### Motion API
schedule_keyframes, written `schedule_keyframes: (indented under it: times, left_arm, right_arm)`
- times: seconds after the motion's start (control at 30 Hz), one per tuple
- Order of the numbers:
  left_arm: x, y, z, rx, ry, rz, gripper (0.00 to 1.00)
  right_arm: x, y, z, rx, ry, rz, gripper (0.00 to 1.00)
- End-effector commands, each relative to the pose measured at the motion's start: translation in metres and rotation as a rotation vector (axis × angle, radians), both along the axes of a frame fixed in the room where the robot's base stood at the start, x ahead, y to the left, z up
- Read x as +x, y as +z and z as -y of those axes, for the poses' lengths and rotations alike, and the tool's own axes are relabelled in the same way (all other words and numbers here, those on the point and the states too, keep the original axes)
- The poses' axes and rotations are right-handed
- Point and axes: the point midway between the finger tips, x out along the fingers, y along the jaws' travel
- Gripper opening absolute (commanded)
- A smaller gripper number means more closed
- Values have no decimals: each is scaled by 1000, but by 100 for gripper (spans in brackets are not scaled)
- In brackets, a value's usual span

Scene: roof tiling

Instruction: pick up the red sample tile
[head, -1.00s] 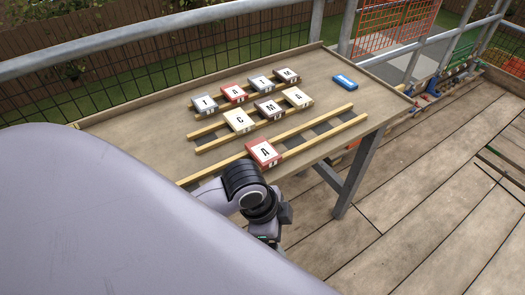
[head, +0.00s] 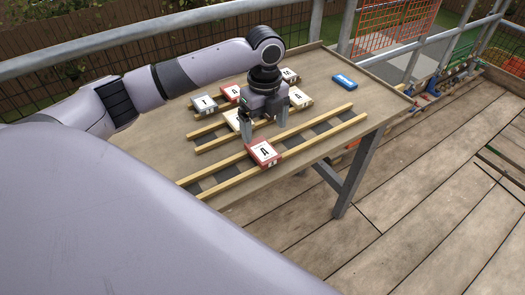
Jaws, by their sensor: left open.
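A red tile (head: 264,152) with a white face and a black letter A lies alone on the front pair of wooden battens, near the table's front edge. A second red tile (head: 231,93) lies in the back row, partly hidden by my left arm's wrist. My left gripper (head: 264,128) hangs over the table with its fingers pointing down. It is open, with nothing seen between the fingers. It is just behind the front red tile, in front of the rows of tiles. My right gripper is not in view.
A grey tile (head: 204,104) and cream tiles, one lettered A (head: 299,98), lie around my gripper; some are partly hidden. A blue object (head: 343,82) lies at the back right of the table (head: 340,130). A railing (head: 150,28) runs behind.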

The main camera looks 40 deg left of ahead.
Motion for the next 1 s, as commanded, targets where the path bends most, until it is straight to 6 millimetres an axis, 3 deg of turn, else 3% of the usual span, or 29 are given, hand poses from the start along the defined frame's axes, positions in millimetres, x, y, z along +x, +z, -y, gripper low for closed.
schedule_keyframes:
  times: [0.5, 0.77, 0.8, 1.0]
  left_arm:
    - [-6, -64, -2, 0, 0, -2, 92]
    - [-6, -68, -2, 0, -1, 1, 92]
    - [-6, -68, -2, 0, -1, 1, 88]
    - [-6, -68, -2, 0, -1, 0, 25]
  right_arm:
    - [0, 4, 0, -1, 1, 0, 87]
    - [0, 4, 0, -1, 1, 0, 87]
    - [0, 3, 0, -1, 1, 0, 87]
    - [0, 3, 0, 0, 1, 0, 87]
